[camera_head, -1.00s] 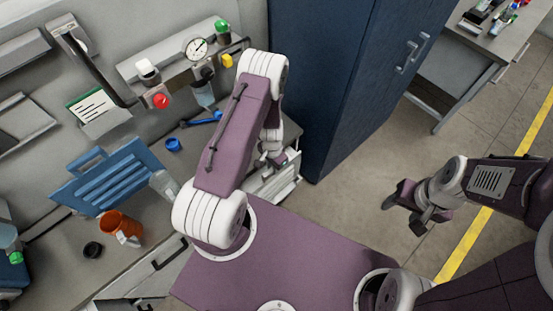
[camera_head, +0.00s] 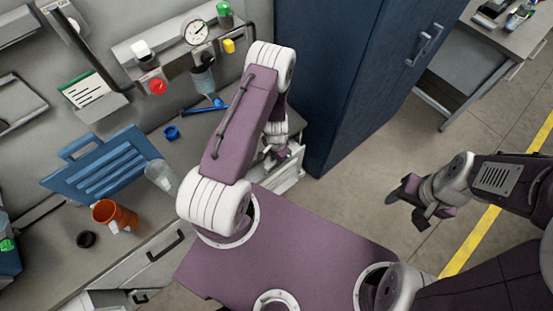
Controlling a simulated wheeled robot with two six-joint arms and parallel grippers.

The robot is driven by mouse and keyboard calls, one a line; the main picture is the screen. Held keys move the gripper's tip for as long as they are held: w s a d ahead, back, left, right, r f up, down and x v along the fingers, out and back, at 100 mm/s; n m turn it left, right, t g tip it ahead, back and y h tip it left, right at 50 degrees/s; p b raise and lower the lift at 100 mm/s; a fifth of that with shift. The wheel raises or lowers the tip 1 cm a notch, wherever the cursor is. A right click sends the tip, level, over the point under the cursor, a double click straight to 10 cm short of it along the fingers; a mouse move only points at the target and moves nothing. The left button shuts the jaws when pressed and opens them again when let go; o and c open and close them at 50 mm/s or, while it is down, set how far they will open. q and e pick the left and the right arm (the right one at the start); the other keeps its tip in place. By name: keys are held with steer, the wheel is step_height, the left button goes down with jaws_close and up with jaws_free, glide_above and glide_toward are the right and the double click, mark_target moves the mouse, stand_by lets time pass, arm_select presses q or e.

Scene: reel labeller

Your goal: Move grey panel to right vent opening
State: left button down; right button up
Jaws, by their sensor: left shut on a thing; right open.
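My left gripper (camera_head: 277,156) hangs beyond my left arm, just above the bench's front edge near the blue cabinet. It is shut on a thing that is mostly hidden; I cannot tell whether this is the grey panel. A pale grey surface (camera_head: 287,176) with dark lines shows just below that gripper, but I cannot tell what it is. I cannot pick out the right vent opening. My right gripper (camera_head: 408,194) is open and empty over the bare floor at the right.
The grey bench (camera_head: 50,258) holds a blue slotted piece (camera_head: 105,168), an orange mug (camera_head: 114,215), a clear cup (camera_head: 161,175) and a blue ring (camera_head: 171,132). A gauge panel (camera_head: 180,45) is behind. A tall blue cabinet (camera_head: 335,80) stands right of my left gripper.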

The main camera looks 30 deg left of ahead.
mark_target(276, 168)
arm_select(q)
steer(key=shift+f, duration=0.4)
step_height(276, 168, down, 7)
steer(key=b, duration=0.7)
stand_by(1.1)
steer(key=c, duration=1.2)
jaws_free()
step_height(276, 168, up, 9)
steer(key=p, duration=0.8)
steer(key=shift+r, duration=0.1)
